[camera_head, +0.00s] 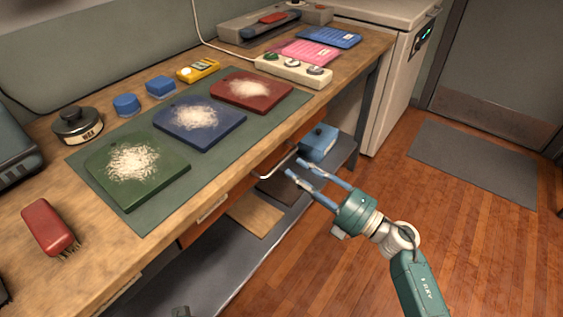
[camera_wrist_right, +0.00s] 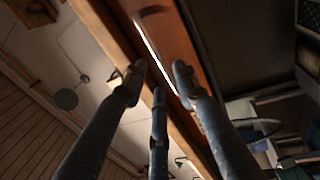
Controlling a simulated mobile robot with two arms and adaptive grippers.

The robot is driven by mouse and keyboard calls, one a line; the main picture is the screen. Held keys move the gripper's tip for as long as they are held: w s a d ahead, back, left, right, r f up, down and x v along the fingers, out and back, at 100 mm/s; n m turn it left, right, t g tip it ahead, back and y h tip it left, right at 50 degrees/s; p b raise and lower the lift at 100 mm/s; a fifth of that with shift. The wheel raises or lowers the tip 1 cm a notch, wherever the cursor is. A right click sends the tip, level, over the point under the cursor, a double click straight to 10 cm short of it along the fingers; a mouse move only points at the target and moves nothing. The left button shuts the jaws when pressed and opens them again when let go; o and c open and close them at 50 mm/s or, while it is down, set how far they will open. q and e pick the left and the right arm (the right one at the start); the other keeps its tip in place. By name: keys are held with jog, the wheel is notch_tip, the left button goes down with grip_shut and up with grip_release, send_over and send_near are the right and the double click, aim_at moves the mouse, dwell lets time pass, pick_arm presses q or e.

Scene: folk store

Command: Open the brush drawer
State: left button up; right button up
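The reddish-brown drawer front (camera_head: 222,205) is under the workbench's front edge and looks closed. A pale bar handle (camera_head: 274,170) stands out at its far end. My right gripper (camera_head: 300,172) is just to the right of this handle, with its blue-grey fingers spread and nothing seen between them. In the right wrist view, the fingers (camera_wrist_right: 158,85) point toward the drawer front (camera_wrist_right: 168,35) and the bright handle (camera_wrist_right: 155,55). I cannot tell whether a finger touches the handle. My left gripper does not show clearly. The drawer's inside is hidden.
The workbench top (camera_head: 110,245) carries green, blue and red boards with pale shavings, and a red brush (camera_head: 48,228). A lower shelf (camera_head: 262,245) holds a blue box (camera_head: 319,142). A white cabinet (camera_head: 395,75) stands beyond. The wooden floor (camera_head: 480,225) at right is clear.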

aim_at(283, 163)
jog(key=x, duration=0.5)
jog(key=shift+w+a, duration=0.25)
jog(key=shift+a, duration=0.05)
grip_shut()
